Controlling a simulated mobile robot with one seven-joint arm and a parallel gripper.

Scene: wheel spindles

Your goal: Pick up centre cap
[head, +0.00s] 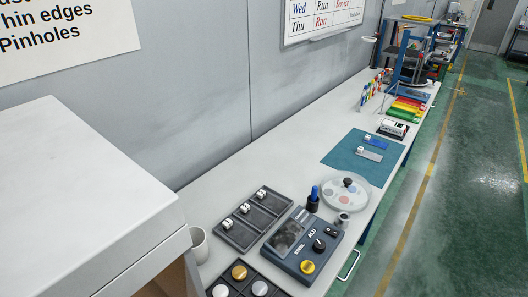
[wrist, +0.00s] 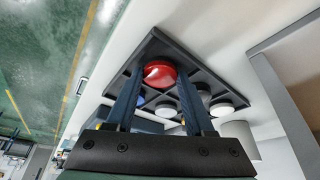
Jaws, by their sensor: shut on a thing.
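A round red centre cap (wrist: 160,73) shows in the wrist view between the tips of my gripper (wrist: 160,80). The two dark blue fingers are shut on its sides. The cap is over a black compartment tray (wrist: 153,43); I cannot tell how far above the tray it is. Other round caps are in the tray, including a white one (wrist: 222,108), and a blue one partly hidden by the left finger. The head view shows part of this tray at the bottom edge, with a yellow cap (head: 239,272) and pale caps. My gripper is not in the head view.
A white cup (head: 198,245) stands at the left. A round palette (head: 345,194) and a teal mat (head: 362,157) lie further along the bench. A large white box (head: 80,190) fills the left.

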